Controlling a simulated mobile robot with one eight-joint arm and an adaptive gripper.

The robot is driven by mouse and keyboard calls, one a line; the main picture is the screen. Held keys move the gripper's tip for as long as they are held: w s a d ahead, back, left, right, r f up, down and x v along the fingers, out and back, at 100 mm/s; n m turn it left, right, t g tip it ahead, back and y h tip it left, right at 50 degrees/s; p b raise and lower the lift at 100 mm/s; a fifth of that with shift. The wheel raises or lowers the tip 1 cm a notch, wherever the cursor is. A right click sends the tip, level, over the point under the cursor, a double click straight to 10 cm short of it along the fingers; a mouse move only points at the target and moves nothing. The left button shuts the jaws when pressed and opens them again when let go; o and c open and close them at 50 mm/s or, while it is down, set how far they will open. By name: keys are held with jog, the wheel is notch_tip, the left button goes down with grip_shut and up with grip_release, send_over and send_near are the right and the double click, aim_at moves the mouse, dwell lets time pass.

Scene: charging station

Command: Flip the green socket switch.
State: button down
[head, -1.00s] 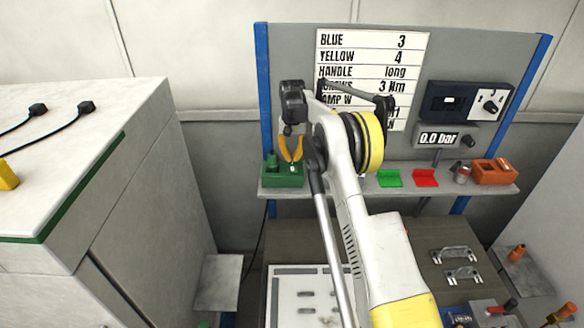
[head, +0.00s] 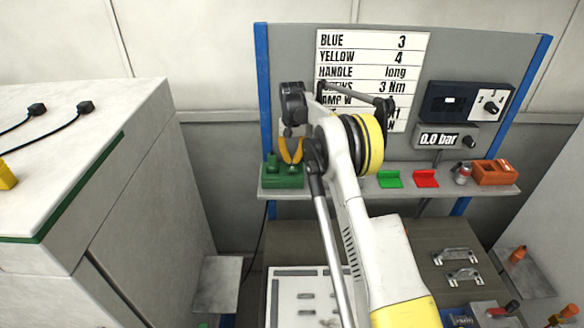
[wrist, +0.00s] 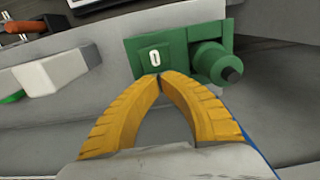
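The green socket (head: 283,179) sits at the left end of the wall shelf. In the wrist view, its green housing (wrist: 190,50) has a round plug-like part on the right. The white switch (wrist: 154,57) on its face shows a "0". My gripper (wrist: 160,76) has yellow fingers whose tips meet with nothing visible between them. The tips are right at the lower edge of the switch; I cannot tell whether they touch it. In the head view, my gripper (head: 290,160) is in front of the socket and hides the switch.
The shelf (head: 345,188) also holds a green tray (head: 389,179), a red tray (head: 426,179) and an orange box (head: 493,172) to the right. A sign (head: 365,50) hangs behind my arm. A white-topped cabinet (head: 60,130) stands at the left.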

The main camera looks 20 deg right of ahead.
aim_at(292, 164)
jog(key=shift+r+p, duration=1.05)
jog(key=shift+r, duration=2.15)
